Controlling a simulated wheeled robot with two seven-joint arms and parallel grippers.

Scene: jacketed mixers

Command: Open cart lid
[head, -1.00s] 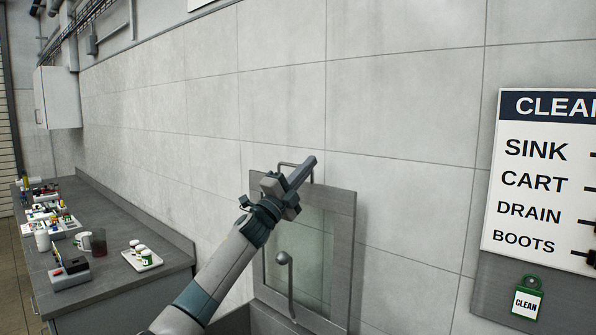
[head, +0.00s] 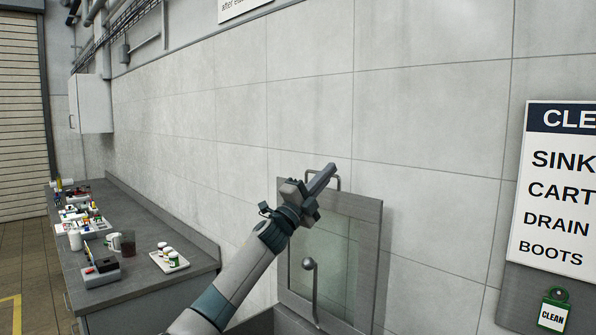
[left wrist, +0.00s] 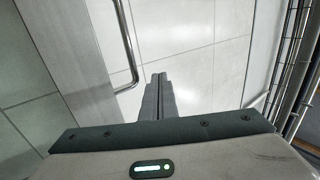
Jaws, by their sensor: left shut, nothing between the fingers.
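A grey-framed panel with a glassy window (head: 367,250), which looks like the cart lid, stands upright in front of the tiled wall. A bent metal bar handle (head: 338,181) shows at its top edge. My left gripper (head: 328,172) is at the panel's top edge, close to the handle in the picture. Its fingers are shut and empty. In the left wrist view, the shut fingertips (left wrist: 158,80) are beside the bar handle (left wrist: 129,45) with a small gap in the picture; the bar is not between them. My arm hides part of the panel's left side. My right gripper is not in view.
A curved metal pipe (head: 311,285) rises in front of the panel. A grey counter (head: 150,275) on the left holds a white tray (head: 169,261), a mug and several small items. A sign board (head: 560,190) with a green CLEAN tag (head: 553,312) is on the right.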

